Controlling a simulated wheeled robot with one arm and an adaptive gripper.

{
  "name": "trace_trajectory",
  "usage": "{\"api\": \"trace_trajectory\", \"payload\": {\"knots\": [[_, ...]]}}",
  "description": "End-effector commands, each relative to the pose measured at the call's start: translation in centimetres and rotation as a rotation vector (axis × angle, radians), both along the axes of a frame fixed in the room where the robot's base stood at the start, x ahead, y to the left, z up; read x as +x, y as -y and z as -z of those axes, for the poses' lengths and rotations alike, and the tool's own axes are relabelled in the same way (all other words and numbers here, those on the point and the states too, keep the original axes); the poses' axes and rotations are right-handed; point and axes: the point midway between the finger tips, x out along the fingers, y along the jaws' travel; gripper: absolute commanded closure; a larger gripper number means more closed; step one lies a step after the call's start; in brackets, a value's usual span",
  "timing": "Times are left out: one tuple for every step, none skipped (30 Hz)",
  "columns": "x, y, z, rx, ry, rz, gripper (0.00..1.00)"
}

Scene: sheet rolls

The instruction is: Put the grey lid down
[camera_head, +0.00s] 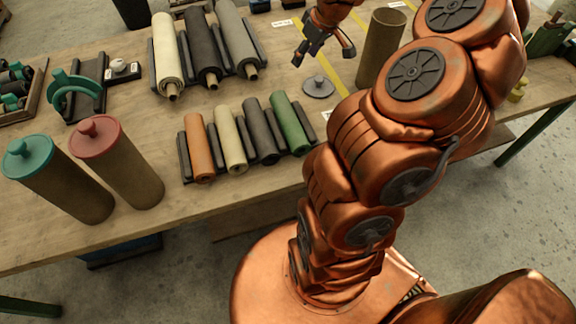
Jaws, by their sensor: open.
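The grey lid (318,87) is a flat round disc with a small knob on top. It lies on the wooden table (120,165), knob up, beside a yellow tape line. My gripper (323,58) is open and empty above the lid, apart from it as far as I can see. An open brown tube (381,48) stands upright to the right of the lid, partly hidden by my arm at its lower right.
Two brown tubes with a teal lid (30,157) and a red lid (95,137) stand at the front left. Small rolls, including a green one (291,122), lie in front of the lid. Larger rolls (205,48) lie behind left.

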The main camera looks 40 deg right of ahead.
Motion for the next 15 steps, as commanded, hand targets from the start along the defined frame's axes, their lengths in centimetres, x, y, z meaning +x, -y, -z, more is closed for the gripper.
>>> {"api": "trace_trajectory", "payload": {"knots": [[0.0, -3.5, -1.2, 0.004, -0.017, -0.041, 0.44], [-0.2, -5.4, -1.9, 0.008, -0.027, -0.057, 0.44], [-0.6, -7.8, -2.5, 0.011, -0.046, -0.074, 0.44], [-1.1, -9.6, -2.9, 0.015, -0.065, -0.087, 0.44], [-1.8, -11.2, -3.2, 0.016, -0.082, -0.098, 0.44], [-2.7, -13.3, -3.7, 0.017, -0.104, -0.110, 0.44], [-3.4, -14.8, -3.9, 0.015, -0.124, -0.115, 0.44], [-4.3, -16.2, -4.0, 0.015, -0.143, -0.121, 0.44], [-5.5, -17.9, -4.2, 0.011, -0.169, -0.126, 0.44], [-6.5, -19.1, -4.4, 0.009, -0.188, -0.126, 0.44], [-7.5, -20.2, -4.4, 0.005, -0.208, -0.125, 0.44], [-9.0, -21.6, -4.4, -0.001, -0.236, -0.122, 0.44], [-10.2, -22.6, -4.4, -0.006, -0.259, -0.118, 0.44], [-11.4, -23.4, -4.3, -0.010, -0.280, -0.111, 0.44], [-12.9, -24.4, -4.2, -0.019, -0.307, -0.099, 0.44]]}}
